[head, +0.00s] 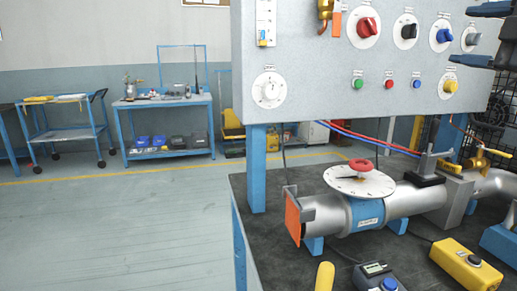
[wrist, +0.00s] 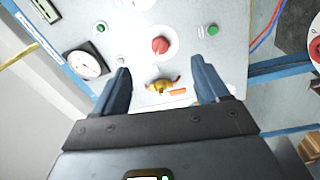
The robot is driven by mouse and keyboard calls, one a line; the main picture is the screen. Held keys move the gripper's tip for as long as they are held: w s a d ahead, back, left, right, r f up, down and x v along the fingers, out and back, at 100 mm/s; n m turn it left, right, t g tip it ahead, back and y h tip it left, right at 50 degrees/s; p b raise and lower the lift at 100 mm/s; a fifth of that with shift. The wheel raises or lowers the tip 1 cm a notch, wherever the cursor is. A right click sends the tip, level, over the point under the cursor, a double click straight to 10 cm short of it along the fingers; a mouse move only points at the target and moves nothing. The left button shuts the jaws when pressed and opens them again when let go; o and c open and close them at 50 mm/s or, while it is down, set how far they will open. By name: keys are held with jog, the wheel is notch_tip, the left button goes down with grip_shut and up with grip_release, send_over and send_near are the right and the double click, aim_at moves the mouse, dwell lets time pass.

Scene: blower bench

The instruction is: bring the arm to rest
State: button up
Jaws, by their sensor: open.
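My gripper (wrist: 160,68) shows in the wrist view with its two dark fingers spread apart and nothing between them. Beyond the fingers is the grey control panel (wrist: 205,15), with a red knob (wrist: 160,45) and a small brass valve with an orange tag (wrist: 162,86).
Below the panel, the dark bench (head: 275,235) carries a metal pipe (head: 405,203) with a white dial (head: 358,181) and an orange plate (head: 292,218). A yellow box (head: 466,266) lies at the front right. Open floor (head: 130,225) is at the left, with a cart (head: 68,130) behind.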

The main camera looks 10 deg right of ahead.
jog(key=a+f+m+h+p, duration=0.1)
jog(key=a+f+m, duration=0.2)
jog(key=f, duration=0.3)
jog(key=a+f+m+t+p, duration=0.1)
jog(key=a+f+m, duration=0.15)
jog(key=f, duration=0.25)
jog(key=a+f+m+h, duration=0.1)
jog(key=a+f+m, duration=0.1)
jog(key=f+m, duration=0.3)
jog(key=s+a+f+m+g+h+p, duration=0.1)
jog(key=s+a+f+m, duration=0.2)
jog(key=f, duration=0.4)
jog(key=s+a+f+m+p, duration=0.1)
jog(key=s+a+f+m, duration=0.1)
jog(key=s+a+f, duration=0.4)
jog(key=s+a+f+m+g+p, duration=0.1)
jog(key=s+a+f, duration=0.2)
jog(key=s+f, duration=0.3)
jog(key=s+a+f+m+g+p, duration=0.1)
jog(key=s+a+f+g, duration=0.15)
jog(key=s, duration=0.55)
jog(key=s+a+r+y+p, duration=0.1)
jog(key=s+a+y+p, duration=0.1)
jog(key=s, duration=1.5)
jog(key=shift+a+r+n, duration=0.2)
jog(key=shift+a+n, duration=0.25)
